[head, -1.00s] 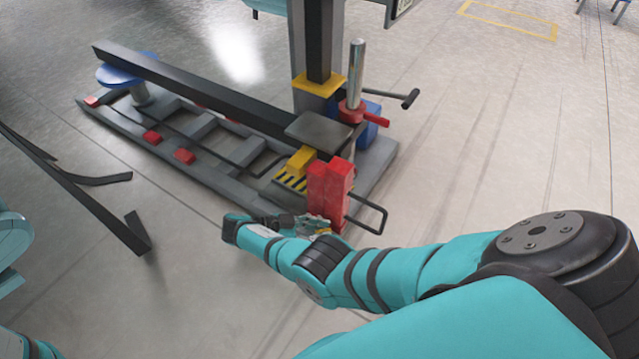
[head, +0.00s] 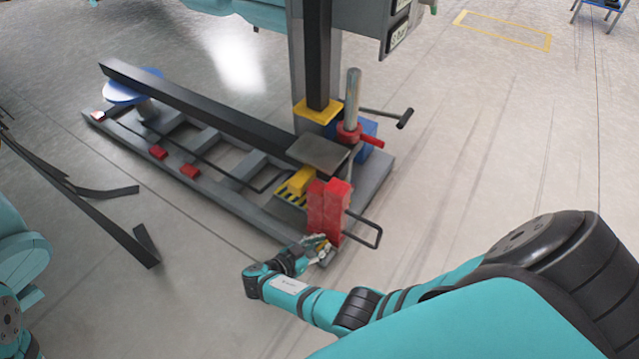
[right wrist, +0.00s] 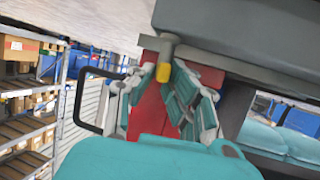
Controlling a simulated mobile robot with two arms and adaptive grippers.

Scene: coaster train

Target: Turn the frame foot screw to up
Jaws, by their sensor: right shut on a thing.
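My right gripper (head: 318,248) is at the near front corner of the grey machine frame (head: 372,182), low down beside the red block. In the right wrist view its fingers (right wrist: 160,80) stand on both sides of the frame foot screw (right wrist: 166,50), a short greyish pin with a yellow tip under a dark grey beam. The gripper is shut on the screw; the exact contact is hard to see. In the head view the screw is hidden by the gripper and frame. My left gripper is out of view; only teal arm parts show at the left edge.
The red block (head: 327,208) and a black loop handle (head: 368,230) are close to my right gripper. A long dark beam (head: 210,108) lies over the frame. Black strips (head: 110,222) lie on the floor at left. Open floor lies to the right. Shelves (right wrist: 25,95) show in the wrist view.

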